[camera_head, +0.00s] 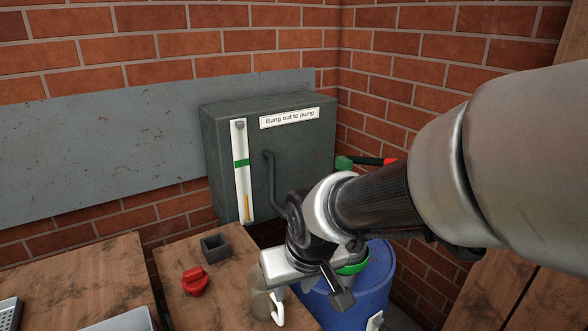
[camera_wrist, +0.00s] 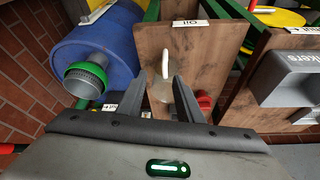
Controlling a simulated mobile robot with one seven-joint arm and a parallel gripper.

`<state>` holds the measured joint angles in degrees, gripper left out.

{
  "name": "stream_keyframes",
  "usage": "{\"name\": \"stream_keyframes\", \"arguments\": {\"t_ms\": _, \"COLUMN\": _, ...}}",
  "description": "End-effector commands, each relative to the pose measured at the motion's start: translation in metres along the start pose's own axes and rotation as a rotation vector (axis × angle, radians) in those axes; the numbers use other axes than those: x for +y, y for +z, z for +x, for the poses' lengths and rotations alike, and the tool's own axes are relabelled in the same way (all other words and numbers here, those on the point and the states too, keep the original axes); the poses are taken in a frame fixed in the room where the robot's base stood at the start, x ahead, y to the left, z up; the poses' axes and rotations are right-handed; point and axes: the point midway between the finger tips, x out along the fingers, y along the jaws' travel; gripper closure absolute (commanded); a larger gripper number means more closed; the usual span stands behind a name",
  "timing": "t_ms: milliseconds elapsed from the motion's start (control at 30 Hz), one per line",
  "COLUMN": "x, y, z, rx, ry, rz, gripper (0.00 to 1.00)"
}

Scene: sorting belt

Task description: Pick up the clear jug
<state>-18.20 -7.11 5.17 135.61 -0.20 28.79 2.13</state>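The clear jug (camera_head: 262,304), a see-through vessel with a white handle, stands near the front right of the middle wooden table in the head view. In the wrist view its white handle (camera_wrist: 166,42) shows just beyond my fingertips; its pale body is hard to make out. My gripper (camera_head: 308,285) is over the table's right side, close above and beside the jug, partly covering it in the head view. In the wrist view the two dark fingers of my gripper (camera_wrist: 170,76) stand apart, with nothing clearly clamped between them. I cannot tell whether they touch the jug.
A red cap-like piece (camera_head: 195,281) and a small dark square holder (camera_head: 215,248) sit on the same table. A blue drum (camera_head: 375,290) with a green-ringed opening (camera_wrist: 87,76) stands close right of it. A grey tank (camera_head: 225,130) is behind.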

Motion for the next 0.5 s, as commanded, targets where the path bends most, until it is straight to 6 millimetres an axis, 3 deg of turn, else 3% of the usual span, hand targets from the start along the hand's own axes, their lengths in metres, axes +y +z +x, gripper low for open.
{"name": "stream_keyframes", "arguments": {"t_ms": 33, "x": -0.005, "y": 0.002, "z": 0.012, "rx": -0.002, "ry": -0.006, "rz": -0.010, "gripper": 0.67}}
{"name": "stream_keyframes", "arguments": {"t_ms": 267, "x": -0.008, "y": 0.003, "z": 0.044, "rx": -0.007, "ry": -0.010, "rz": -0.016, "gripper": 0.67}}
{"name": "stream_keyframes", "arguments": {"t_ms": 500, "x": -0.009, "y": 0.004, "z": 0.098, "rx": -0.008, "ry": -0.010, "rz": -0.016, "gripper": 0.67}}
